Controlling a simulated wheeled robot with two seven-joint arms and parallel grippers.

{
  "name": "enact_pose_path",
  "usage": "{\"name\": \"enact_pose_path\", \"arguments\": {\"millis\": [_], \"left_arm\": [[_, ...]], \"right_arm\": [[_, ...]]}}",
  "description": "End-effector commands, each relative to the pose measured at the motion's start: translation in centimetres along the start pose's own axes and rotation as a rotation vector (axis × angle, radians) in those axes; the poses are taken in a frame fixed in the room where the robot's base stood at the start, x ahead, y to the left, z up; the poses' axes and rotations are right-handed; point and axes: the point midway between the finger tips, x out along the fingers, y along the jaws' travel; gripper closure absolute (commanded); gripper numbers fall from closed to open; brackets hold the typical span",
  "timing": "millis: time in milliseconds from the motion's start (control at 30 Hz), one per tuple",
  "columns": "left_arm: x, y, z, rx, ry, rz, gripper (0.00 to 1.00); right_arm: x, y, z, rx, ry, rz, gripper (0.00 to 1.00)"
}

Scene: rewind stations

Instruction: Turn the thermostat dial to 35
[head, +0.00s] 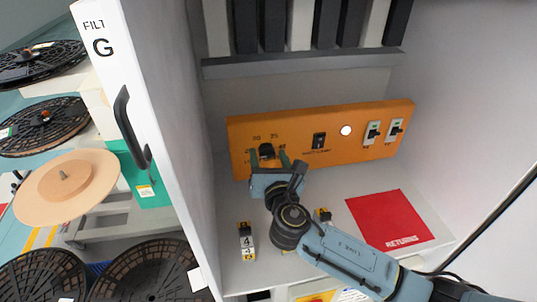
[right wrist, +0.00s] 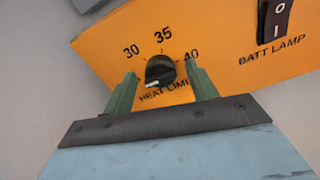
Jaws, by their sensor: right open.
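The thermostat dial (head: 266,150) is a round black knob at the left end of the orange panel (head: 345,155). In the right wrist view the dial (right wrist: 160,69) has 30, 35 and 40 printed around its upper side and HEAT LIMIT, partly hidden, below. A white mark on it sits at its lower left, away from the 35. My right gripper (head: 269,158) is open, its two green fingers standing either side of the dial. In the right wrist view the fingers of the right gripper (right wrist: 162,80) show gaps to the knob. My left gripper is not in view.
Right of the dial are a BATT LAMP switch (head: 319,141), a lit white lamp (head: 346,130) and two breakers (head: 372,132). A red RETURNS mat (head: 390,218) and a block marked 4 (head: 246,242) lie on the cabinet floor. The open door (head: 125,90) stands left; a shelf (head: 300,65) hangs above.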

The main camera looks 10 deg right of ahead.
Motion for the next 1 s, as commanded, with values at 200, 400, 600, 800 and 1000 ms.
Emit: {"name": "enact_pose_path", "arguments": {"millis": [200, 400, 600, 800, 1000], "left_arm": [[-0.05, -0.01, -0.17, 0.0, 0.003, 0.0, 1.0], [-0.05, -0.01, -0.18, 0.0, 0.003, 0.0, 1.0], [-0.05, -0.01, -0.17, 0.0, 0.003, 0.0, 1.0], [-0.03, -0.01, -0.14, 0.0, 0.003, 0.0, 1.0], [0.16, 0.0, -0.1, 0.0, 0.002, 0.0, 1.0]], "right_arm": [[0.65, 0.0, 0.02, 0.001, 0.0, 0.0, 0.43], [0.61, 0.0, 0.01, 0.001, 0.0, 0.0, 0.47], [0.59, -0.01, 0.0, 0.001, 0.0, 0.0, 0.73], [0.58, -0.01, -0.01, 0.003, 0.0, 0.0, 0.85], [0.56, -0.04, -0.07, 0.041, 0.001, 0.0, 0.85]]}}
